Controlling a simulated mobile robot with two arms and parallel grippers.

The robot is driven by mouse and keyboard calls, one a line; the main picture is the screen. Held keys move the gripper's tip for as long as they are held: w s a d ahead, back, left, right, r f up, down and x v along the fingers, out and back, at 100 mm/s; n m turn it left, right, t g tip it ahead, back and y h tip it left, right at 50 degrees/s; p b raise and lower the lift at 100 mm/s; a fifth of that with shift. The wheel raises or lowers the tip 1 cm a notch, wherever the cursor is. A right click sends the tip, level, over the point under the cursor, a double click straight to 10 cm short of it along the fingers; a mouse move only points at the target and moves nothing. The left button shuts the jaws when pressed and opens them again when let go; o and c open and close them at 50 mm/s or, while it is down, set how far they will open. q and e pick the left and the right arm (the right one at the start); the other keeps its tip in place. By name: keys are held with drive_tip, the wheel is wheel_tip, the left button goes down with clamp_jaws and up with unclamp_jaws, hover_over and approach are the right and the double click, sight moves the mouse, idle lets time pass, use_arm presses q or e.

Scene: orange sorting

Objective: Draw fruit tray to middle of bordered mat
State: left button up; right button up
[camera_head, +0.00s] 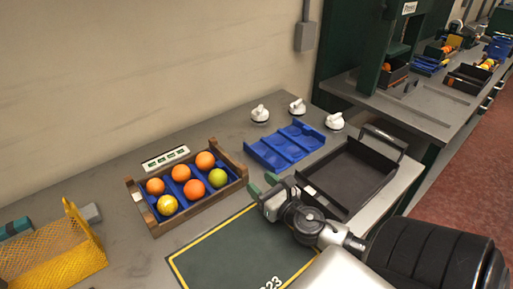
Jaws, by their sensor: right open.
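The fruit tray (217,196) is a brown wooden box with a blue insert. It holds several oranges, a yellow fruit and a green one. It sits on the grey bench at the upper left of the bordered mat (225,256), which is dark green with a yellow border. My right arm reaches in from the lower right. My right gripper (263,188) is open at the right side of the fruit tray, close to its right end; I cannot tell whether it touches. The arm hides the mat's right part. My left gripper is not in view.
An empty black tray (392,183) stands right of my gripper. A blue divided insert (285,149) and white knobs (260,113) lie behind. A yellow wire basket (55,254) is at the left, and a white-green strip (165,158) lies behind the fruit tray.

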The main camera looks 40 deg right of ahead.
drive_tip(key=p, duration=0.1)
approach(238, 163)
drive_tip(key=w+r, duration=0.2)
drive_tip(key=shift+w+a+r, duration=0.1)
drive_tip(key=shift+w+a, duration=0.25)
drive_tip(key=shift+w, duration=0.05)
drive_tip(key=w+p, duration=0.1)
drive_tip(key=w, duration=0.3)
drive_tip(key=shift+w+d, duration=0.1)
drive_tip(key=shift+w+f, duration=0.25)
drive_tip(key=shift+w, duration=0.55)
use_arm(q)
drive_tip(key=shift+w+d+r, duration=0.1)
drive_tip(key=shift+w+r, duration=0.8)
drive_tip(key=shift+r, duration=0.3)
use_arm(e)
clamp_jaws()
